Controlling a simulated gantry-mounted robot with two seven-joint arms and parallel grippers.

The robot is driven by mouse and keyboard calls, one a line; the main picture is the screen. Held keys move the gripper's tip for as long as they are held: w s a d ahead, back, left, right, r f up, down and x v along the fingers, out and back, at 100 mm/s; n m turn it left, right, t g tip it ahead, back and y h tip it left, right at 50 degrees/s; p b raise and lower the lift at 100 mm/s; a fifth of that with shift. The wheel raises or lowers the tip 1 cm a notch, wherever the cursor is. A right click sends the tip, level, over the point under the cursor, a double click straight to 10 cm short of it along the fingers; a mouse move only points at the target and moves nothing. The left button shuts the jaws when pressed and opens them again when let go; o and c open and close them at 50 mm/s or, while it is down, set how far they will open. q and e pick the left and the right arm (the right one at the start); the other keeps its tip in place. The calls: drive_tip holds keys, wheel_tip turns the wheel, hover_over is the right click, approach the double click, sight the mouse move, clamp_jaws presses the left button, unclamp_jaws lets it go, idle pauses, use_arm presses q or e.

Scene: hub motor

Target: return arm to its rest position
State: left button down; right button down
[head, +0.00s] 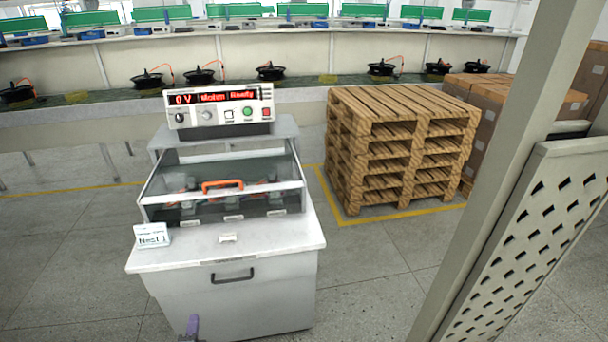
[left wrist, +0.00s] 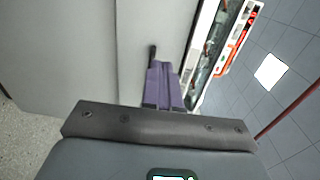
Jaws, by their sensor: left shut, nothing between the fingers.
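My left gripper (head: 193,326) shows only as a small purple tip at the bottom edge of the head view, in front of the white cabinet (head: 240,295). In the left wrist view its purple fingers (left wrist: 163,85) are together with nothing between them. They point toward the pale cabinet front, with a dark handle just beyond their tips; whether they touch it cannot be told. My right gripper is in neither view.
A tester (head: 220,107) reading "0 V" stands behind a clear-lidded box (head: 225,190) with an orange handle. A pallet stack (head: 398,145) stands right of the cabinet. A grey post (head: 500,160) and perforated panel (head: 545,240) stand at the right. Floor between is clear.

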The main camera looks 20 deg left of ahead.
use_arm(q)
drive_tip(key=s+d+r+n+g+h+p, duration=0.1)
drive_tip(key=s+d+r+g+h+p, duration=0.2)
drive_tip(key=d, duration=0.4)
drive_tip(key=s+d+r+n+h, duration=0.2)
drive_tip(key=s+d+r, duration=0.1)
drive_tip(key=s+d, duration=0.3)
drive_tip(key=s+d+r+n+g+h+p, duration=0.1)
drive_tip(key=s+d+r+g+h+p, duration=0.2)
drive_tip(key=d, duration=0.6)
drive_tip(key=s+d+r+n+g+h, duration=0.1)
drive_tip(key=s+d+r+n+g, duration=0.15)
drive_tip(key=s, duration=0.35)
drive_tip(key=s+d+r+n+g, duration=0.2)
drive_tip(key=s+r+n+g, duration=0.1)
drive_tip(key=s+n, duration=0.15)
wheel_tip(320, 180, up, 38)
drive_tip(key=p, duration=3.7)
drive_tip(key=shift+s+m, duration=0.35)
drive_tip(key=shift+m, duration=0.05)
drive_tip(key=shift+a, duration=0.1)
